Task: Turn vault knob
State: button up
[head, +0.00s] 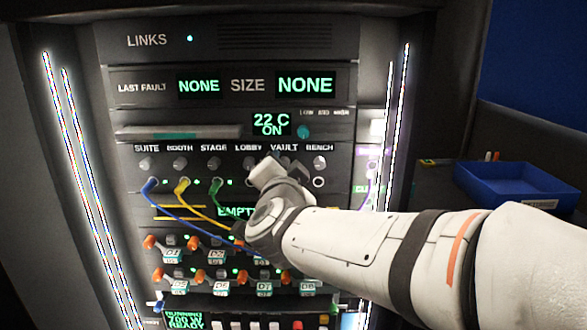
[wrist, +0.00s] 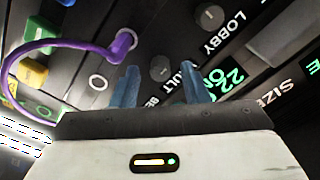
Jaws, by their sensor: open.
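The vault knob (wrist: 160,67) is a small dark grey round knob beside the partly covered VAULT label in the wrist view. My gripper (wrist: 160,70) is open, with one blue-grey finger on each side of the knob. Gaps show between the knob and both fingers in that view; the depth between them is hard to judge. In the head view my gripper (head: 268,162) is at the panel below the VAULT label (head: 284,148) and hides the vault knob.
The lobby knob (wrist: 208,17) is nearby. A purple cable (wrist: 122,42) is plugged in close to the vault knob. The bench knob (head: 319,162) and an empty ring socket (head: 318,182) are to the right. Blue, yellow and green cables hang at left. A blue tray (head: 515,180) stands right.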

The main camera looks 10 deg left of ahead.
jog(key=shift+s, duration=0.1)
jog(key=v, duration=0.7)
jog(key=shift+s, duration=0.35)
jog(key=shift+d, duration=0.1)
